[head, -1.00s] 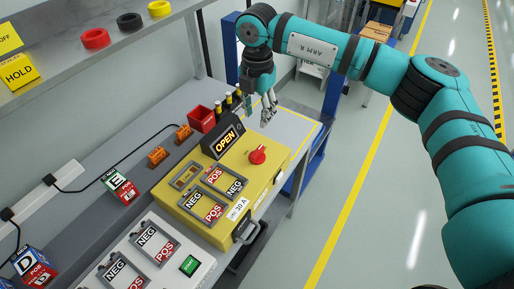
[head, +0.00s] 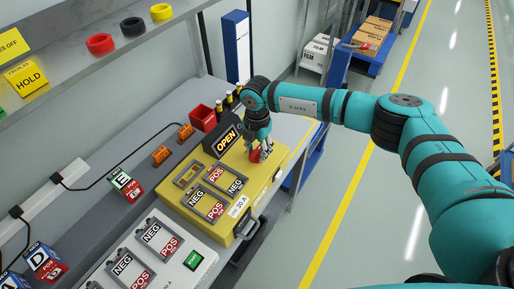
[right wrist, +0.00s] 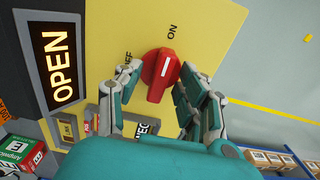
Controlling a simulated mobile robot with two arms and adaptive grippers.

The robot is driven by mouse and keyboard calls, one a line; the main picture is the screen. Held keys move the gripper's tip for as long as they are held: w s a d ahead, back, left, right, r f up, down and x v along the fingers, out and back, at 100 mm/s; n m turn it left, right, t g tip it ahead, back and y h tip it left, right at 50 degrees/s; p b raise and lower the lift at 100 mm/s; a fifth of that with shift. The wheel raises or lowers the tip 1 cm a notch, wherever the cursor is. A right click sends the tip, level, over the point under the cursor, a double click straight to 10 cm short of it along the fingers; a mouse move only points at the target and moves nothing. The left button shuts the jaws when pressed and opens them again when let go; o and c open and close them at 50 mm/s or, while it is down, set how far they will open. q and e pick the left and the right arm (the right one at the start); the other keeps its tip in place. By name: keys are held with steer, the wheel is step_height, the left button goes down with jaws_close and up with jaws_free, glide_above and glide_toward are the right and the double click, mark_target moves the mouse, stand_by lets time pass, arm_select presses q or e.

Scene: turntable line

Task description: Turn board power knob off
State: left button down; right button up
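The red power knob (right wrist: 158,80) sits on the yellow board (right wrist: 210,28), which also shows in the head view (head: 265,178). In the right wrist view the knob's white mark points up toward the ON label (right wrist: 172,32). The OFF label (right wrist: 127,58) is to the left, partly covered by a finger. My right gripper (head: 261,152) is over the knob. In the right wrist view (right wrist: 161,72) its fingers are apart, one on each side of the knob, with gaps visible. The left gripper is not in view.
A black OPEN display (head: 222,139) stands beside the knob on the board. A red bin (head: 202,117) and several dark cylinders are behind it. A grey panel with NEG and POS plates (head: 190,238) is in front. The aisle floor to the right is clear.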

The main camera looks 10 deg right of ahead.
jaws_close()
stand_by(0.3)
